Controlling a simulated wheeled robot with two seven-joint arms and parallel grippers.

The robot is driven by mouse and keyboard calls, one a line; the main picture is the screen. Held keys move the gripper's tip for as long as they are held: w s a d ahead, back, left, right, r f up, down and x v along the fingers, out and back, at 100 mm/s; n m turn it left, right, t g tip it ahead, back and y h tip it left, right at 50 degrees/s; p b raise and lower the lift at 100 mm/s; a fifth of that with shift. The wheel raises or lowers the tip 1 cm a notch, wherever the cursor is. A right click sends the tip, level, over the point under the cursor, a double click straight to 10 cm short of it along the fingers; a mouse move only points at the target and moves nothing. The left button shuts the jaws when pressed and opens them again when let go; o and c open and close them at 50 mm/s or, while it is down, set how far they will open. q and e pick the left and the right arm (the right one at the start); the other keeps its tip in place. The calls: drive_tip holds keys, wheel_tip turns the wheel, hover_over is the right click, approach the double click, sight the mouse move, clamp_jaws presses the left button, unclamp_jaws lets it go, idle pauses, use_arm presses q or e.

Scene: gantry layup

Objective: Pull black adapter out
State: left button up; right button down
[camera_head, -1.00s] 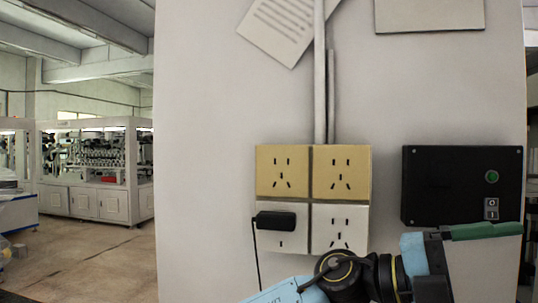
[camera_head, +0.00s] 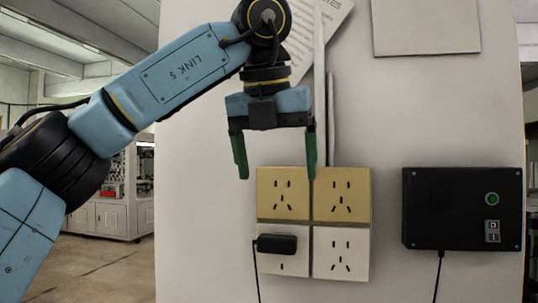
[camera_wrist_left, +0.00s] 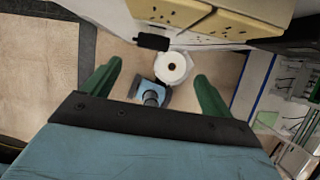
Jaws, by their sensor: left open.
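The black adapter (camera_head: 276,243) is plugged into the lower-left white socket (camera_head: 282,264) on the wall panel. Its cord hangs down from its left end. My left gripper (camera_head: 276,172) points down above the adapter in the head view, with its green fingers spread apart and empty. The fingertips overlap the top edge of the upper yellow sockets (camera_head: 283,194) in the picture. In the left wrist view, the adapter (camera_wrist_left: 152,41) shows beyond the open fingers (camera_wrist_left: 157,72), apart from them. My right gripper is not in view.
A black box (camera_head: 463,210) with a green button is mounted right of the sockets, with a cord below. The lower-right white socket (camera_head: 341,253) is empty. A conduit (camera_head: 320,80) runs up the panel behind my left gripper. Paper sheets hang above.

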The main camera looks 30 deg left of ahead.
sight(277, 235)
use_arm(q)
drive_tip(key=x, duration=0.8)
drive_tip(key=a+x, duration=0.1)
drive_tip(key=x, duration=0.3)
drive_tip(key=shift+w+a+f, duration=0.1)
drive_tip(key=shift+a+f, duration=0.05)
drive_tip(key=shift+f, duration=0.15)
drive_tip(key=shift+c, duration=0.4)
drive_tip(key=c, duration=1.1)
